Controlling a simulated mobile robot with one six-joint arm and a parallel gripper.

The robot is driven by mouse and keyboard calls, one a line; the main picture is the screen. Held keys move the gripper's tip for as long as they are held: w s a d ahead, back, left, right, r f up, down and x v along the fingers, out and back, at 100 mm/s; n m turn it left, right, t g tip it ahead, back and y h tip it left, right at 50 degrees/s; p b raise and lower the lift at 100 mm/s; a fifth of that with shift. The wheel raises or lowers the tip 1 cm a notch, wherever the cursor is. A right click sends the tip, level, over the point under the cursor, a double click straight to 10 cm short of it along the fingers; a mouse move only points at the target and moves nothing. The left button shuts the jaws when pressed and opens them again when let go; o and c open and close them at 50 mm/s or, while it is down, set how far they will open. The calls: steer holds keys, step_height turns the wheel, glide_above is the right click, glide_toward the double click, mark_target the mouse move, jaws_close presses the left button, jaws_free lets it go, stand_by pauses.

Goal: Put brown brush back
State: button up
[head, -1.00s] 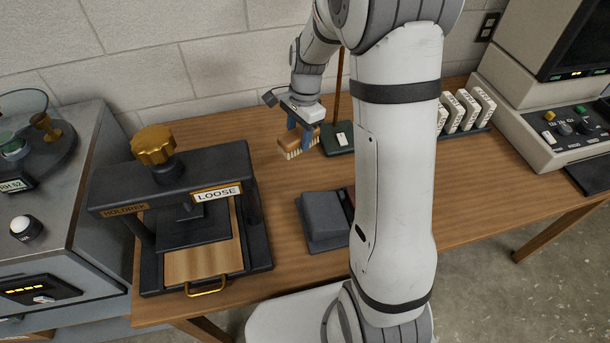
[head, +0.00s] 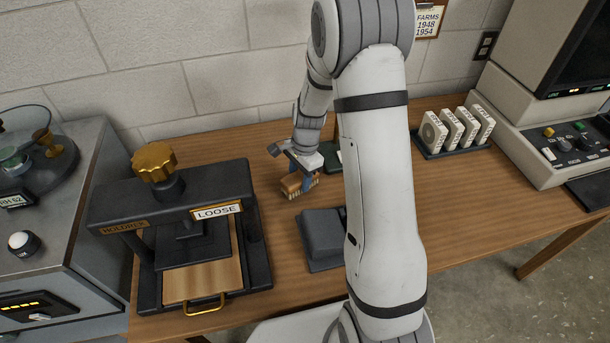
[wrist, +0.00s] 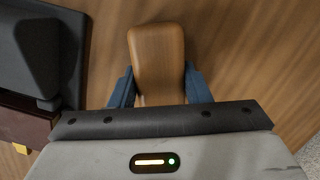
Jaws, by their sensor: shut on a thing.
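The brown brush (head: 291,182) has a wooden back and pale bristles on its underside. My gripper (head: 305,185) is shut on it, with blue fingers on either side of the wooden back. In the head view the brush is close to the table top (head: 277,230), behind the dark grey block; I cannot tell whether the bristles touch the wood. In the wrist view the brush back (wrist: 157,55) points away between the two fingers (wrist: 160,88). Its near end is hidden by my gripper's body.
A dark grey sloped block (head: 322,238) stands just in front of the brush. A black press (head: 172,225) with a LOOSE sign is to the left. A rack of white boxes (head: 452,133) and a console (head: 560,125) are to the right. A dark green base (head: 333,160) stands behind, partly hidden.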

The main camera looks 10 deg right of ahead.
steer(key=shift+f, duration=0.2)
steer(key=o, duration=1)
steer(key=shift+c, duration=0.2)
steer(key=shift+r, duration=0.1)
step_height(320, 180, up, 12)
steer(key=d, duration=0.2)
steer(key=s+r+n+t, duration=0.1)
steer(key=s+r+n, duration=0.2)
steer(key=s, duration=0.4)
steer(key=s+r+n+t+h, duration=0.1)
steer(key=s+r+n, duration=0.2)
steer(key=s+n, duration=0.3)
steer(key=s+r+n+t, duration=0.1)
steer(key=s+r+n, duration=0.3)
steer(key=s, duration=0.4)
steer(key=shift+a, duration=0.2)
steer(key=shift+r, duration=0.1)
steer(key=shift+c, duration=0.4)
